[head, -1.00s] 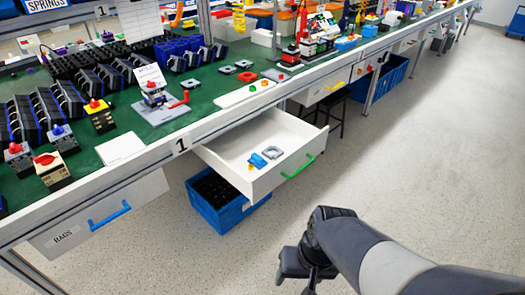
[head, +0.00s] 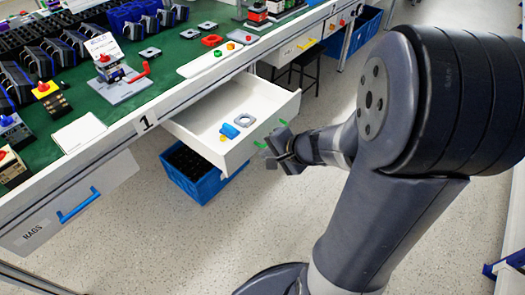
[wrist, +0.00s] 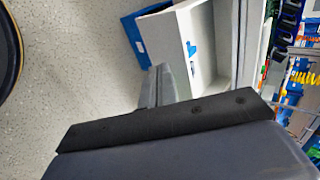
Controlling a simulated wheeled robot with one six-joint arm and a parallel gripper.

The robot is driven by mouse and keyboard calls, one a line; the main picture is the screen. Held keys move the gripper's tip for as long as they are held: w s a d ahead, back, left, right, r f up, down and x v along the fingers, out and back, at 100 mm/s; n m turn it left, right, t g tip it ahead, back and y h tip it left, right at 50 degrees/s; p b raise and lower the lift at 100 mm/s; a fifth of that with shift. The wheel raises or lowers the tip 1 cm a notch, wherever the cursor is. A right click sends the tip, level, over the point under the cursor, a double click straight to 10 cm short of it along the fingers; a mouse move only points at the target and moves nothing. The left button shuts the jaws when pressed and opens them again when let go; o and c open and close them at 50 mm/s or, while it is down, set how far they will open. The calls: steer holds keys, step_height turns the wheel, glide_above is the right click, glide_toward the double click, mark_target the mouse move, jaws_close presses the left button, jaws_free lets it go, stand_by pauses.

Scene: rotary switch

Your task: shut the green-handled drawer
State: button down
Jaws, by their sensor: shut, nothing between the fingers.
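The white drawer (head: 240,157) under the green workbench stands pulled out. It holds a blue part (head: 229,130) and a grey ring-like part (head: 244,120). Its green handle (head: 259,144) is partly hidden behind my gripper (head: 272,150), which is at the drawer front. My gripper is shut and empty. I cannot tell whether it touches the handle or front. In the wrist view, the shut fingers (wrist: 160,86) point towards the drawer's white front (wrist: 168,42), and the handle is not clearly visible.
A blue bin (head: 205,185) stands on the floor beneath the open drawer. A closed drawer with a blue handle (head: 78,207) is at the left, and one with a yellow handle (head: 307,44) is further right. A dark stool (head: 300,68) stands beyond. The floor before the drawer is clear.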

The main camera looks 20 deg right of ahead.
mark_target(234, 150)
steer(key=x, duration=0.3)
steer(key=r+b+x, duration=0.1)
steer(key=x, duration=0.2)
steer(key=w+a+x, duration=0.1)
steer(key=x, duration=0.3)
steer(key=shift+r, duration=0.3)
steer(key=shift+w+a, duration=0.2)
steer(key=shift+w, duration=0.25)
steer(key=w+a+p, duration=0.4)
steer(key=w+a, duration=0.8)
steer(key=w, duration=0.5)
steer(key=shift+w+a, duration=0.35)
steer(key=shift+a, duration=0.05)
steer(key=shift+f, duration=0.1)
